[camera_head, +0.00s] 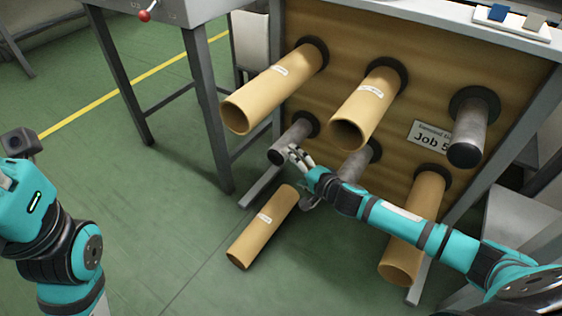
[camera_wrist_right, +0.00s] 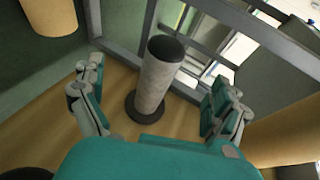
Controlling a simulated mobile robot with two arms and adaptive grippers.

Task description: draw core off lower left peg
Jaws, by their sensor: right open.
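The lower left peg (camera_head: 292,140) is a bare grey cylinder with a dark end and a dark flange on the tan board. A loose tan core (camera_head: 262,228) with a white label is off the pegs, below and in front of that peg; I cannot tell whether it touches the floor. My right gripper (camera_head: 302,176) is open and empty, close beside the end of the lower left peg. In the right wrist view, a bare peg (camera_wrist_right: 157,78) stands between the spread fingers of this gripper (camera_wrist_right: 158,102), with clear space on both sides. My left gripper is out of view.
Cores hang on the upper left peg (camera_head: 275,90), upper middle peg (camera_head: 370,105) and lower right peg (camera_head: 415,230). The upper right (camera_head: 474,125) and lower middle (camera_head: 355,162) pegs are bare. A grey-legged table (camera_head: 205,100) stands left. Green floor is open at left.

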